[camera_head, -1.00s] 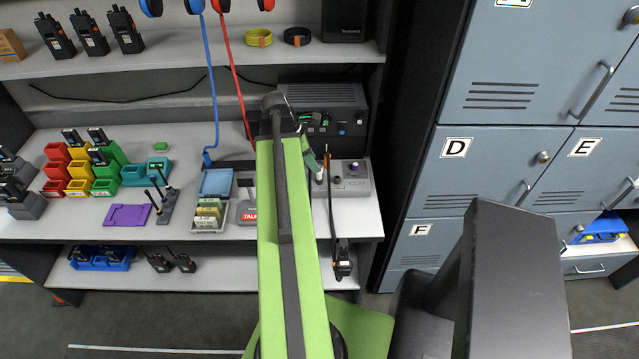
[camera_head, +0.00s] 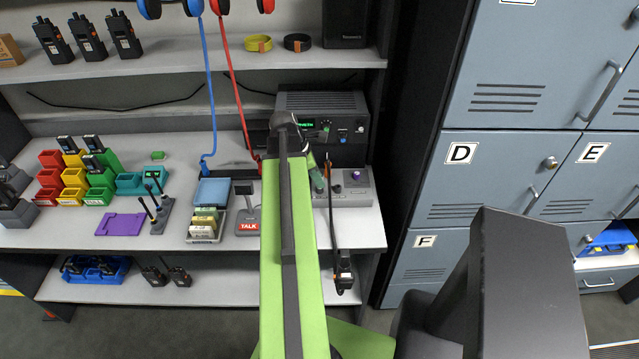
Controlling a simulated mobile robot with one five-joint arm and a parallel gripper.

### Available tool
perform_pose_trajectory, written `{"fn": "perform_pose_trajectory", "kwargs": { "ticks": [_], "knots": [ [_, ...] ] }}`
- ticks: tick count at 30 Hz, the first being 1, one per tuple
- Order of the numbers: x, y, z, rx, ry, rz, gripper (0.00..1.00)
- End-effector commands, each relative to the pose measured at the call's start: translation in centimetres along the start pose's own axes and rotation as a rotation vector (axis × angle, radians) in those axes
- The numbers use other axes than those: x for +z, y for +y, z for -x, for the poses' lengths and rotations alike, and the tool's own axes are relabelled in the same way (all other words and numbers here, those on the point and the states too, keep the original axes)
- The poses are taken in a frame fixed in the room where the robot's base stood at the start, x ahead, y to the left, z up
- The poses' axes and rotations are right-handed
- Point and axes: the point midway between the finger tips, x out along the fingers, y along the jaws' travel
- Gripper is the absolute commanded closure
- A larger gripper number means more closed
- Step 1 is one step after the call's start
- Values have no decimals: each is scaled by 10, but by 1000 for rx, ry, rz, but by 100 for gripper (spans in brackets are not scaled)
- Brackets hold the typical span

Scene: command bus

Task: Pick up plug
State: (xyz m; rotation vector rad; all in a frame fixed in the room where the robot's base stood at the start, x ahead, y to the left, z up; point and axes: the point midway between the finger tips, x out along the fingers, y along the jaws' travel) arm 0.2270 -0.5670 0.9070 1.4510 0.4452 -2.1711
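I cannot single out the plug for sure. A blue cable (camera_head: 212,105) hangs from the blue headset down to the counter, with a small blue end (camera_head: 205,164) at the back of the counter. A red cable (camera_head: 236,90) hangs from the red headset, and its lower end (camera_head: 258,158) is just left of my arm. My green arm reaches forward over the counter. My gripper (camera_head: 318,176) is mostly hidden behind the arm; only a green part shows to its right, in front of the radio unit. Its fingers and any contact are hidden.
The counter (camera_head: 60,232) holds coloured bins (camera_head: 75,178), a purple plate (camera_head: 120,224), a card tray (camera_head: 206,225), a talk microphone (camera_head: 248,218) and a black radio unit (camera_head: 325,115). A handset (camera_head: 344,272) hangs at the front edge. Lockers (camera_head: 500,175) stand at right.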

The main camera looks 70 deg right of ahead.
Motion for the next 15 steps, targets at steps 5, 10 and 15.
{"fn": "perform_pose_trajectory", "kwargs": {
  "ticks": [5,10,15],
  "knots": [
    [0,0,0,0,0,0,100],
    [1,0,2,0,0,-1,100],
    [8,0,17,0,0,-1,100]
  ]
}}
